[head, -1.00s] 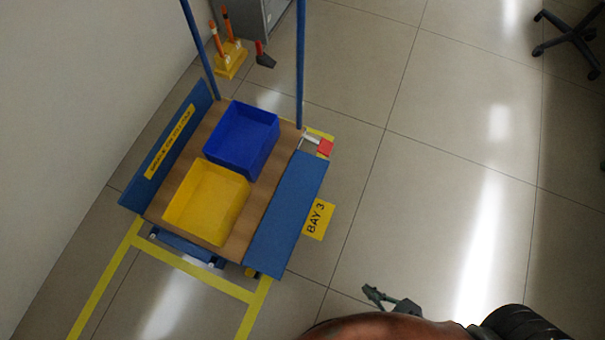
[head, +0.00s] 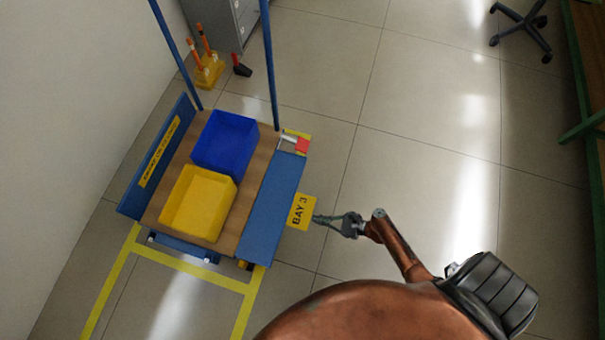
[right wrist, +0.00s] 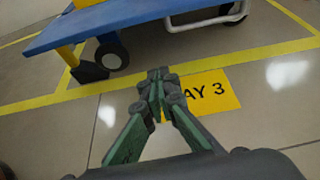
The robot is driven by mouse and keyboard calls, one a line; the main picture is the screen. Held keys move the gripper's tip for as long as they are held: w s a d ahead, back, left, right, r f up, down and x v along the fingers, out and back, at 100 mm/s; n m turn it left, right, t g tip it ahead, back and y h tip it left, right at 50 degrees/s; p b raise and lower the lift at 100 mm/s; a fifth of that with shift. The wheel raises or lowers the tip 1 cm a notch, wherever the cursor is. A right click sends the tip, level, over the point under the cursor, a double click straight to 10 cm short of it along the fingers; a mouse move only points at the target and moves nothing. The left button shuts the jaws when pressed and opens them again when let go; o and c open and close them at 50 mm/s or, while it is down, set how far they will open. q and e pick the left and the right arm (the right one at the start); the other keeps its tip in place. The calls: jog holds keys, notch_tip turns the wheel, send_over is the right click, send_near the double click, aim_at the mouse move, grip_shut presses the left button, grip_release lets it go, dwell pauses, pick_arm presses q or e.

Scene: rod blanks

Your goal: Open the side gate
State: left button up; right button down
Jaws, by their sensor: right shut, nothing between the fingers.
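A cart with a wooden deck (head: 152,213) stands at the left of the head view. A blue side panel (head: 270,208) runs along its right side; I cannot tell whether it stands upright or leans. A red piece with a pale metal bar (head: 302,146) sits at that panel's far end. My right gripper (head: 318,218) is shut and empty, beside the panel and apart from it, over the yellow BAY 3 floor label (head: 301,211). In the right wrist view, my shut fingers (right wrist: 156,78) point toward the cart's blue edge (right wrist: 110,20). My left gripper is not in view.
A blue bin (head: 224,142) and a yellow bin (head: 199,203) stand on the deck. Another blue panel (head: 157,155) lines its left side. Blue posts (head: 270,65) rise at the far end. A wheeled chair base (head: 523,27) stands far right. The floor right of the cart is clear.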

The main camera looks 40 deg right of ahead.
jog(key=b+x, duration=0.5)
jog(key=x, duration=0.5)
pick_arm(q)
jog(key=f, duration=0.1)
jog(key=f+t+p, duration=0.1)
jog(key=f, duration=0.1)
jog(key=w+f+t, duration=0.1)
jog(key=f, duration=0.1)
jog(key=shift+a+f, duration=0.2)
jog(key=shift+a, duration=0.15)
pick_arm(e)
jog(key=r, duration=0.4)
jog(key=shift+w+a+r, duration=0.2)
jog(key=shift+w+r, duration=0.1)
jog(key=shift+r, duration=0.1)
pick_arm(q)
jog(key=shift+p, duration=0.3)
